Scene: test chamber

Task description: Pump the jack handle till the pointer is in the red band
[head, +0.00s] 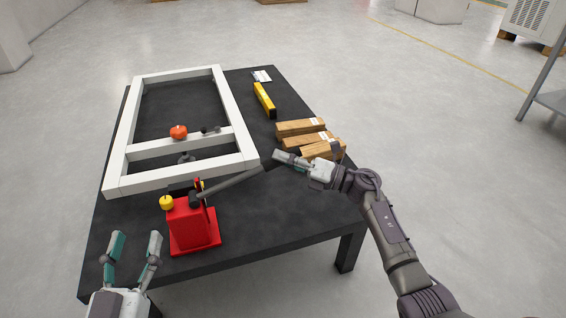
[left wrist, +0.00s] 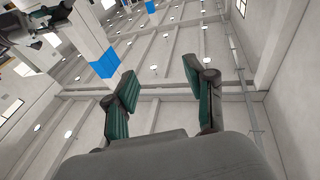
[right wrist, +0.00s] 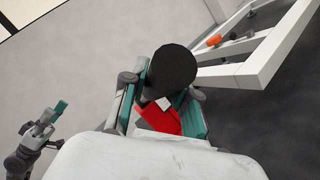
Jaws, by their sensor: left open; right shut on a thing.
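The red jack (head: 190,225) stands upright on the black table, with a yellow knob (head: 167,202) at its left. Its dark handle (head: 235,183) slopes up to the right from the jack's top. My right gripper (head: 280,158) is shut on the handle's far end. In the right wrist view the handle's round black end (right wrist: 172,68) sits between the fingers, and the red jack (right wrist: 160,118) shows behind it. My left gripper (head: 133,242) is open and empty at the table's front left, apart from the jack. I cannot make out the pointer or the red band.
A white frame (head: 117,150) lies on the table behind the jack, with a red-orange round object (head: 179,132) at its crossbar. Wooden blocks (head: 300,127) lie near my right gripper. A yellow level (head: 264,100) and a white card (head: 261,76) lie farther back. The front right tabletop is clear.

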